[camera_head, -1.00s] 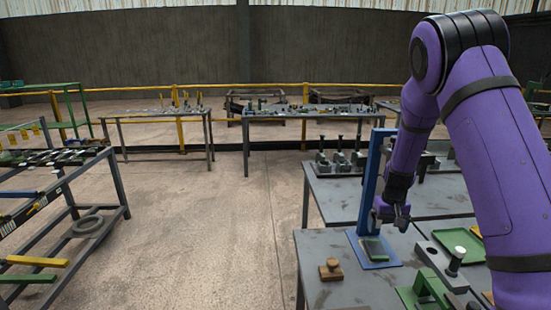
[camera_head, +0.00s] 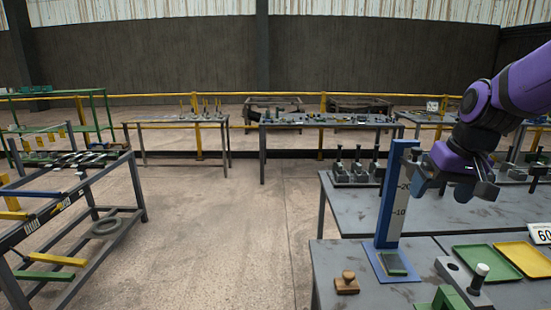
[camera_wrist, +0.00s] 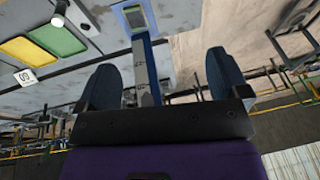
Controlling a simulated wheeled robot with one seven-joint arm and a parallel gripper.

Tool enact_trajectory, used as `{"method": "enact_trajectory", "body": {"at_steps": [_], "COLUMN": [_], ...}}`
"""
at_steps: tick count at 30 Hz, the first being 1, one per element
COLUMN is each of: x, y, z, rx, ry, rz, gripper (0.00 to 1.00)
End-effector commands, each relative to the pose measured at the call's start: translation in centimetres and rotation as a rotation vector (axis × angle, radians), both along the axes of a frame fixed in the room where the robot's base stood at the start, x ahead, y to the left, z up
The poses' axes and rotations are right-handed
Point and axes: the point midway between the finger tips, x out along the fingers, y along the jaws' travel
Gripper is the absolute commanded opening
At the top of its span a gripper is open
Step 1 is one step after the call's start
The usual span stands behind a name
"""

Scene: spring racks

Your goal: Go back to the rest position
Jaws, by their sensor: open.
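My gripper (camera_head: 428,188) is open at the end of my purple arm, on the right in the head view. It hangs above the grey workbench (camera_head: 340,252), beside the upper part of a blue upright gauge (camera_head: 388,215) with a white scale. In the wrist view, the two dark fingers of my gripper (camera_wrist: 160,85) stand wide apart. The gauge (camera_wrist: 143,60) shows in the gap between them in that view. I see nothing held between the fingers.
A wooden stamp-like block (camera_head: 347,283), a green tray (camera_head: 486,268) and a yellow tray (camera_head: 524,259) are on the bench. Lever-topped fixtures (camera_head: 356,168) stand behind. A dark rack (camera_head: 130,215) is at left. The floor (camera_head: 225,240) between is clear.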

Motion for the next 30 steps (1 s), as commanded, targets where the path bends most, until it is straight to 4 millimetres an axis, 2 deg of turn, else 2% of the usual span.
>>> {"method": "enact_trajectory", "body": {"at_steps": [3,9,18,24,30], "x": [-3.4,-8.8,-15.9,-17.9,-18.2], "y": [0.6,1.3,1.9,2.0,2.0], "z": [2.0,4.0,5.0,4.8,4.8], "rx": [-0.010,-0.041,-0.100,-0.123,-0.126], "ry": [-0.039,-0.098,-0.176,-0.199,-0.201], "rz": [0.009,0.018,0.018,0.013,0.012], "gripper": [0.93,0.93,0.93,0.93,0.93]}}
